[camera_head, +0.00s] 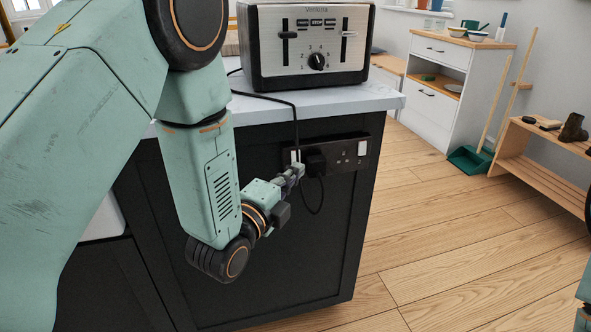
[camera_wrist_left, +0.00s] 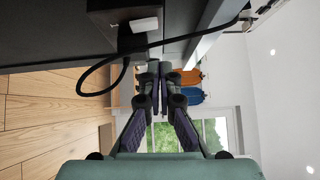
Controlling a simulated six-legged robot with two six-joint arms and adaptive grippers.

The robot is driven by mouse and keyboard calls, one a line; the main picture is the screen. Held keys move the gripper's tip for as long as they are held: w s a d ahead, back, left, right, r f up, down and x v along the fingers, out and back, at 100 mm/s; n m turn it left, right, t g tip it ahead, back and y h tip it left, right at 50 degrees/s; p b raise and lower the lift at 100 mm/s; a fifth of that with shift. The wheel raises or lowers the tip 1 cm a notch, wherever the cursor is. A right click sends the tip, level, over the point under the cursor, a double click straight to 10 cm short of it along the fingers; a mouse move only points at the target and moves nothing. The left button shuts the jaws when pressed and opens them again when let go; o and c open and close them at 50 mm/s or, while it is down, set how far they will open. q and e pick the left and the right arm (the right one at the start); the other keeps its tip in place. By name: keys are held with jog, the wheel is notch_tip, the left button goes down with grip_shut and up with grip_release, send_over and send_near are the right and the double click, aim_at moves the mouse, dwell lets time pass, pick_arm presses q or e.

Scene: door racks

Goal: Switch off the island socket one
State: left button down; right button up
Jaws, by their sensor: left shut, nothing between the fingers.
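The island socket (camera_head: 340,153) is a dark double socket on the dark end panel of the island, just under the worktop. It has a white switch at its left end (camera_head: 295,156) and another at its right end (camera_head: 362,148). A black plug (camera_head: 315,162) with a cable sits in its left half. My left gripper (camera_head: 299,169) is shut and empty, just below the left switch and beside the plug. Contact cannot be told. In the left wrist view the shut fingertips (camera_wrist_left: 158,70) are near the cable, with a white switch (camera_wrist_left: 145,25) above. My right gripper is out of view.
A toaster (camera_head: 305,45) stands on the pale island worktop (camera_head: 330,101); a black cable (camera_head: 295,120) hangs over its edge. A white cabinet (camera_head: 440,95), a green dustpan (camera_head: 470,160) and a wooden rack (camera_head: 545,165) stand to the right. Wooden floor between is clear.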

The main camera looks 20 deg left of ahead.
pick_arm(q)
jog(key=s+a+p, duration=0.1)
jog(key=s+a, duration=0.1)
jog(key=s, duration=0.5)
jog(key=shift+s+r+p, duration=0.3)
jog(key=shift+s, duration=0.1)
jog(key=shift+s+d, duration=0.1)
jog(key=s+a+f+n+g+y, duration=0.1)
jog(key=s+f+n+g, duration=0.15)
jog(key=f+n, duration=0.25)
jog(key=s+f+n+g+p, duration=0.1)
jog(key=s+f+n+g, duration=0.1)
jog(key=f+n+g, duration=0.3)
jog(key=s+a+f+n+g+y, duration=0.1)
jog(key=s+f+n, duration=0.1)
jog(key=f+n, duration=0.3)
jog(key=s+f+n+g+p, duration=0.1)
jog(key=s+f+n+g, duration=0.2)
jog(key=s, duration=0.8)
jog(key=s+a+f+n+g+y+p, duration=0.1)
jog(key=s+f+n+g+p, duration=0.1)
jog(key=s+f+g, duration=0.4)
jog(key=s+f+n, duration=0.1)
jog(key=s, duration=0.4)
jog(key=shift+s+a+y+p, duration=0.25)
jog(key=shift+s+y+p, duration=0.05)
jog(key=shift+s, duration=0.1)
